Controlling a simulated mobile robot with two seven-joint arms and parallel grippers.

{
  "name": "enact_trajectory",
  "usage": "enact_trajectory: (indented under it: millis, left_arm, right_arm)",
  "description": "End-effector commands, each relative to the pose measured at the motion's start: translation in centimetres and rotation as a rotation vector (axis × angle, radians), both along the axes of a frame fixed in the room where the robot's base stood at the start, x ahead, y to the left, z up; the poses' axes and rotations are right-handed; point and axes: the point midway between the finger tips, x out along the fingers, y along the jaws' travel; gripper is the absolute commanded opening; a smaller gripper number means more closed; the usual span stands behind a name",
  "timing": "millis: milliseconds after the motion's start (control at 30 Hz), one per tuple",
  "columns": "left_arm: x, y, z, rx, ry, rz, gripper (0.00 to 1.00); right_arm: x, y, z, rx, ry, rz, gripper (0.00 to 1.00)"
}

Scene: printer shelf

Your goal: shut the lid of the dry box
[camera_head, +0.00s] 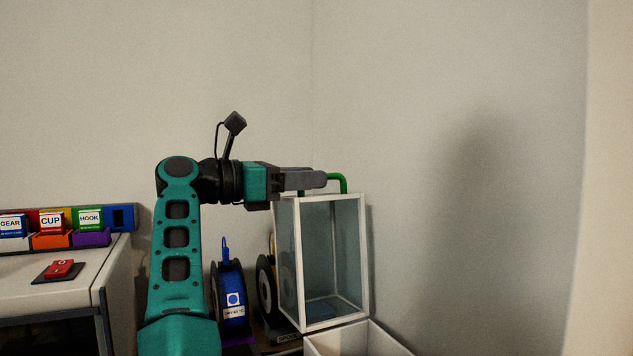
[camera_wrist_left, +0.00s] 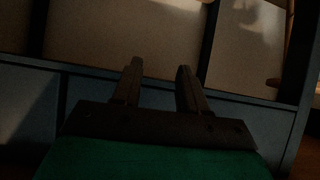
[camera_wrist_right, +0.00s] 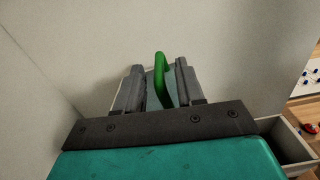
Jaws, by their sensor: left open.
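The dry box (camera_head: 333,258) appears to be the white-framed, clear-walled box right of centre in the head view. A green handle (camera_head: 344,183) rises from its top. I cannot tell how far the lid stands open. My right gripper (camera_head: 318,179) reaches in from the left at the box's top and hides part of the handle. In the right wrist view the green handle (camera_wrist_right: 161,72) stands between the open fingers, with gaps at both sides. My left gripper (camera_wrist_left: 160,66) is open and empty before a dark frame with pale panels; it is outside the head view.
A blue spool (camera_head: 232,298) and a dark spool (camera_head: 265,290) stand left of the box. A white open bin (camera_head: 345,342) is below it. A pale machine with a red switch (camera_head: 60,268) and labelled bins (camera_head: 50,222) are at the left. A wall rises at right.

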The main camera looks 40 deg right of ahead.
Motion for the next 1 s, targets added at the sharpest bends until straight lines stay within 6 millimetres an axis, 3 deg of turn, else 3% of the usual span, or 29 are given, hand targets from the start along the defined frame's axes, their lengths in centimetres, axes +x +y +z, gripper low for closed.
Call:
enact_trajectory:
  millis: [200,533,900,1000]
  left_arm:
    - [0.0,0.0,-0.2,0.000,0.000,0.000,0.43]
    - [0.1,0.0,-0.2,0.000,-0.002,0.001,0.43]
    - [0.3,-0.1,0.0,-0.003,-0.007,0.004,0.43]
    - [0.3,-0.1,0.0,-0.005,-0.007,0.005,0.43]
  right_arm:
    - [-0.6,-2.0,0.0,0.001,0.000,0.000,0.38]
    - [-0.7,-2.3,0.0,0.000,0.001,0.001,0.38]
    - [-0.7,-2.3,0.0,-0.001,0.001,0.002,0.03]
    - [-0.6,-2.3,0.0,-0.001,0.001,0.003,0.00]
